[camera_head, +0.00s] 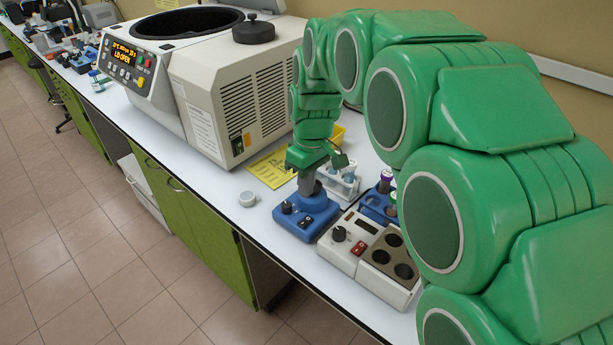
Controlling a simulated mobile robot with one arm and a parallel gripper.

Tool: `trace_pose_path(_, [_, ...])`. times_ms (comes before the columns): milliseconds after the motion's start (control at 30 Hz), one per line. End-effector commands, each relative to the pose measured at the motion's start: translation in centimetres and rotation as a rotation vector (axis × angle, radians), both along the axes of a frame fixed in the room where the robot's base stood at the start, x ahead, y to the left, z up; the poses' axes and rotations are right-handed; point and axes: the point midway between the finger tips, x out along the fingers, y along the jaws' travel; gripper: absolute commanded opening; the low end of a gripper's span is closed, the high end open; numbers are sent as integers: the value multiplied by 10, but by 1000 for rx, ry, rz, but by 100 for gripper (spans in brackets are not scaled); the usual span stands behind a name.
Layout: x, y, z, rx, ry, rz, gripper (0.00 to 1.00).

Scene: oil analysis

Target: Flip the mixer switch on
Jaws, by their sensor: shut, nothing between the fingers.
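The mixer (322,218) is a small blue unit on the white bench, with a black knob on its left and a dark cup at its top. Its switch (306,222) is a small dark rocker on the sloped front face; its position is too small to read. My green arm reaches over from the right and hangs down behind and above the mixer. My gripper (306,182) is shut and empty at the arm's end, close above the mixer's back part. Whether it touches the mixer cannot be told. The switch is not covered.
A two-tone device with dark wells (361,248) stands right of the mixer. A tube rack (341,182) and a blue rack (377,208) stand behind. A large centrifuge (205,85) fills the back left.

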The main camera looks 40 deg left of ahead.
Motion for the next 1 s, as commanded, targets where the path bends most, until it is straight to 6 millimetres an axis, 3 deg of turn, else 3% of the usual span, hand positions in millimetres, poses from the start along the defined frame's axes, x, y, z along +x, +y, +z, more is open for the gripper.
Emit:
trace_pose_path(300, [-7,0,-53,0,1,0,0])
trace_pose_path(500, [-10,0,-79,0,1,0,0])
trace_pose_path(700, [-11,1,-90,3,-1,0,0])
trace_pose_path(1000, [-11,0,-93,3,-1,0,0])
